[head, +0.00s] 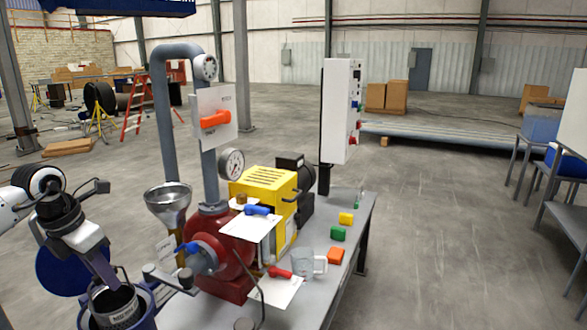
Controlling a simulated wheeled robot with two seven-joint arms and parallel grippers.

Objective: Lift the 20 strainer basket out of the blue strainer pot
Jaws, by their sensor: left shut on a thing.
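The strainer basket (113,305) is a dark grey mesh cup with a label, at the bottom left of the head view. Its upper part shows at the mouth of the blue strainer pot (150,312), whose rim curves around it. The lower part of the basket is hidden, so I cannot tell how deep it sits. My left gripper (112,280) comes down from the upper left and is shut on the strainer basket at its top. The pot's round blue lid (58,272) stands swung open behind my left gripper. My right gripper is not in view.
A metal funnel (168,200), a red pump (215,255) and a yellow housing (265,190) stand close to the right. A grey clamp handle (160,275) is beside the pot.

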